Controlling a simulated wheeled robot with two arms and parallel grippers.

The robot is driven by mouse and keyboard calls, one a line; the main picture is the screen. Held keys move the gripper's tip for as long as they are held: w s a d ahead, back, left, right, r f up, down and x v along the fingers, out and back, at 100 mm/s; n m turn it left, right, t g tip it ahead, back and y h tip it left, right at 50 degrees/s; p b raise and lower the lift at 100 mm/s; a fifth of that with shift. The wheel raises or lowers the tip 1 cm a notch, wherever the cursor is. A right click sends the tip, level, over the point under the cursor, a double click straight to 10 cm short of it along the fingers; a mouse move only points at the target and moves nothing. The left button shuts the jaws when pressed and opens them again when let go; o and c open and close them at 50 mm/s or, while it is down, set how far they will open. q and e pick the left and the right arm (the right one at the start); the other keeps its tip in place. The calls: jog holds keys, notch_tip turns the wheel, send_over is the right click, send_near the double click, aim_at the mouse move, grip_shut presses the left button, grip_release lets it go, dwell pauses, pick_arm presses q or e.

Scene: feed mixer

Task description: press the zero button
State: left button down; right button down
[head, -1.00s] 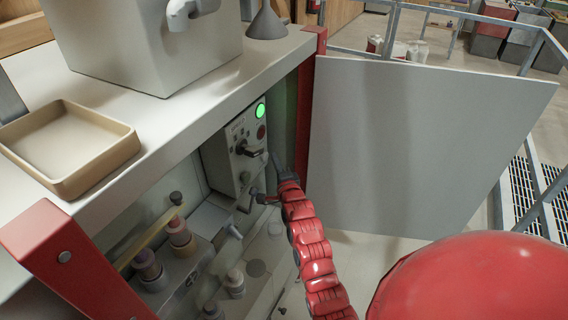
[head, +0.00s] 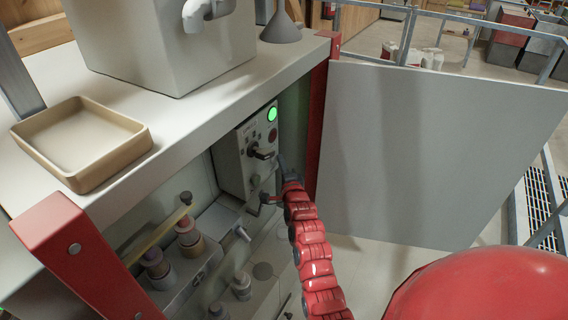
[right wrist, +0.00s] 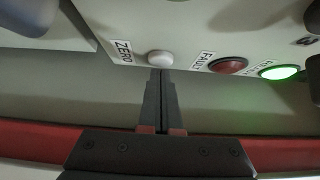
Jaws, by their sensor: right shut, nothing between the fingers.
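The zero button (right wrist: 160,58) is a small white round button beside the label ZERO on the pale control panel, seen in the right wrist view. The control panel (head: 230,163) also shows in the head view, under the bench top. My right gripper (right wrist: 162,72) is shut and empty, its fingertips at the lower edge of the zero button; I cannot tell whether they touch it. In the head view my right gripper (head: 281,160) is beside the panel, and the zero button cannot be made out. My left gripper is not in view.
A red FAULT button (right wrist: 228,65) and a lit green lamp (right wrist: 280,72) lie right of the zero button. A black switch handle (head: 262,153) sticks out of the panel. A grey open door (head: 420,150) stands right of my arm. A tan tray (head: 135,150) rests on the bench.

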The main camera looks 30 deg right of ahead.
jog(key=shift+a+r, duration=0.25)
jog(key=b+v, duration=0.3)
jog(key=v, duration=1.4)
jog(key=shift+s+d+f, duration=0.2)
jog(key=shift+s+f, duration=0.05)
jog(key=shift+f, duration=0.05)
